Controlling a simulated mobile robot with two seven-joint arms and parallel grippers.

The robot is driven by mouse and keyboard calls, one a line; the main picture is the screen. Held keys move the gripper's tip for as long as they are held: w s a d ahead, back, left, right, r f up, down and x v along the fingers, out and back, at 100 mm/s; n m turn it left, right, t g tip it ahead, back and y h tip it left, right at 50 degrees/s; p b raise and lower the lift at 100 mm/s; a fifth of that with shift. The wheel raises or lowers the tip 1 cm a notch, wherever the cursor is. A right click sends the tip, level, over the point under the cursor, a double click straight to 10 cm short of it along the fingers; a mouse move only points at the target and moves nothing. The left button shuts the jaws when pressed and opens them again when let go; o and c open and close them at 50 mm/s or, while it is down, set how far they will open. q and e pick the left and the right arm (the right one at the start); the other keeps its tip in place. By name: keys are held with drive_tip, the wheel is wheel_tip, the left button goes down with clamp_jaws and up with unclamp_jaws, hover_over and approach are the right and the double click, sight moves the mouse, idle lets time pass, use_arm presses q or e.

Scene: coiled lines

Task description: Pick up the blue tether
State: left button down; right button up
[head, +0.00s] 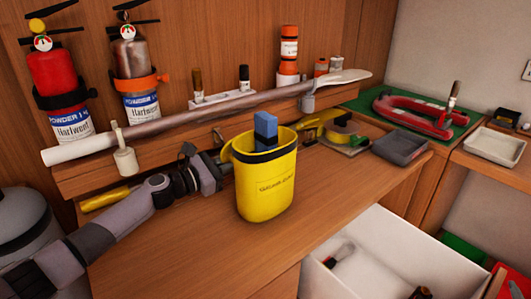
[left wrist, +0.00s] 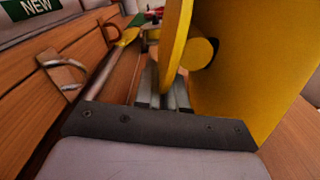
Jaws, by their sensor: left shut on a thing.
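A yellow bag (head: 266,188) with a dark rim and printed text stands upright at the middle of the wooden counter. A blue block-like piece (head: 265,128) sticks up from its opening; I cannot tell whether it is the tether. My left gripper (head: 226,160) is at the bag's left side, its fingers partly hidden behind it. In the left wrist view my left gripper (left wrist: 164,90) is shut on a yellow band (left wrist: 177,45), seemingly the handle of the bag (left wrist: 240,70). My right gripper is not in view.
A long pole (head: 200,115) lies along the back ledge. Two extinguishers, one red (head: 64,90), one grey (head: 138,80), hang at the left. The counter's front is clear.

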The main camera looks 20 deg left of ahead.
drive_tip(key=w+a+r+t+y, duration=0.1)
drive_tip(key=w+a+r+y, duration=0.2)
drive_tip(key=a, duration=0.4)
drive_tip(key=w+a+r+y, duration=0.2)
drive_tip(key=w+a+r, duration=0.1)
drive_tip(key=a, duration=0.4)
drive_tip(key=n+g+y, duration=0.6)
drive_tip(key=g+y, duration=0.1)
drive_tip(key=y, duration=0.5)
approach(273, 132)
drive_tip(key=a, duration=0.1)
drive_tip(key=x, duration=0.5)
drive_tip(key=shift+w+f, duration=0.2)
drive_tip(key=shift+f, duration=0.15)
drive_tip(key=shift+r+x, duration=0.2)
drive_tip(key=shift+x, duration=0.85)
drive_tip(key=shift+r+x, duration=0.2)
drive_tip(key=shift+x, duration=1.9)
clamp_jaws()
